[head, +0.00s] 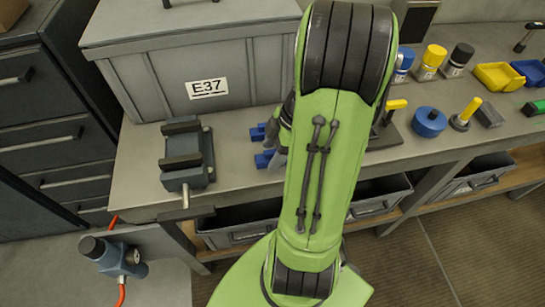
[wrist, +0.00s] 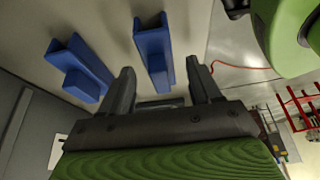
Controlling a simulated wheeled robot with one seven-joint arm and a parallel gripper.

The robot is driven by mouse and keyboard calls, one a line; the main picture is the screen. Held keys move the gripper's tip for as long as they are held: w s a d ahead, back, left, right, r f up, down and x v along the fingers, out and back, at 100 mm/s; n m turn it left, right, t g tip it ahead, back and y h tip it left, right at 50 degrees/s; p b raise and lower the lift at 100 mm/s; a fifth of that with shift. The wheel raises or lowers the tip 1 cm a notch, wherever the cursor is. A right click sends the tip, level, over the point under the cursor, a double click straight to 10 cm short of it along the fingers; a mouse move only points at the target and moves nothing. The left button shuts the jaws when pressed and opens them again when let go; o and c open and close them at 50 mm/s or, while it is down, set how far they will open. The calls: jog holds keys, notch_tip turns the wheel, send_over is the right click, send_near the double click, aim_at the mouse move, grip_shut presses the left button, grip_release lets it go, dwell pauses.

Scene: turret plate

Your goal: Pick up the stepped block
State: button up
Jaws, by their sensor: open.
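Two blue blocks lie on the grey bench. In the wrist view one blue block (wrist: 153,45) reaches into the space between the fingers of my gripper (wrist: 160,66), with a gap on each side. The other blue block (wrist: 80,68) lies to the left, outside the left finger, and has a smaller part sticking out. I cannot tell for sure which one is the stepped block. My gripper is open and empty. In the head view the two blue blocks, an upper one (head: 258,132) and a lower one (head: 263,160), show only partly beside my green arm, which hides most of the gripper.
A grey vise (head: 186,158) stands left of the blocks on the bench (head: 135,185). A large grey bin labelled E37 (head: 165,75) stands behind. Coloured knobs, a round blue piece (head: 429,122) and a yellow tray (head: 498,77) stand to the right of my arm.

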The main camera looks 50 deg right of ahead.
jog(key=shift+a+f, duration=0.1)
jog(key=shift+f, duration=0.2)
jog(key=shift+r, duration=0.1)
jog(key=c, duration=1.1)
